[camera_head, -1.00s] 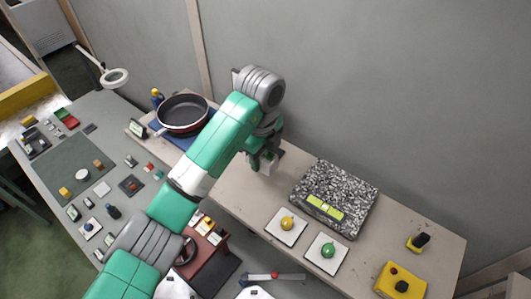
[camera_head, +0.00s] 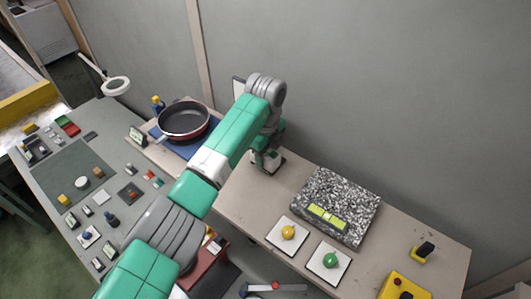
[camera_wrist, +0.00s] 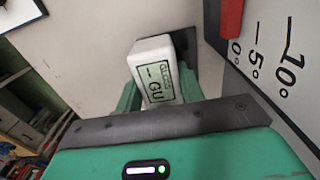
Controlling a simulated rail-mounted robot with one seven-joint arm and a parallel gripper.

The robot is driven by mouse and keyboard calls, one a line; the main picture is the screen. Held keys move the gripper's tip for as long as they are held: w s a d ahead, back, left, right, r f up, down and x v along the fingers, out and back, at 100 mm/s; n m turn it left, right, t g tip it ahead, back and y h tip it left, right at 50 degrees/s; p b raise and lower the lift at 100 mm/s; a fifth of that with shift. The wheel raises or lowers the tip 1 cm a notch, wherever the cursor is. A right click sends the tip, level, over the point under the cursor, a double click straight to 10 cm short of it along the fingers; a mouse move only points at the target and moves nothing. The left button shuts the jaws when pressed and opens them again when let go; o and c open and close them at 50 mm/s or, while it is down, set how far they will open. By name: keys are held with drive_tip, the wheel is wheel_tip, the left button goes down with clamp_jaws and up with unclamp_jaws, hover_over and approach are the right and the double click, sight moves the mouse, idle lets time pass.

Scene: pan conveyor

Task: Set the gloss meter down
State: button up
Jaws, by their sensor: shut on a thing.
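The gloss meter (camera_wrist: 153,68) is a small white block with a grey display reading "GU". In the wrist view it stands between the green fingers of my gripper (camera_wrist: 158,92), which is shut on it. In the head view my gripper (camera_head: 264,163) is low over the beige table, at a small dark pad (camera_head: 278,168), left of the speckled block. The dark pad also shows just behind and right of the meter in the wrist view (camera_wrist: 208,55). I cannot tell whether the meter's underside touches the pad or table.
A speckled stone block (camera_head: 357,205) with a yellow-green level (camera_head: 327,217) lies to the right. A pan (camera_head: 184,120) stands to the left. In the wrist view a board with numbered marks and a red pointer (camera_wrist: 231,18) is close on the right. Yellow (camera_head: 288,232) and green (camera_head: 330,259) knobs are in front.

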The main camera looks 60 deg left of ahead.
drive_tip(key=shift+f, duration=0.1)
drive_tip(key=o, duration=1.2)
drive_tip(key=shift+c, duration=0.2)
wheel_tip(320, 180, up, 12)
drive_tip(key=b, duration=0.1)
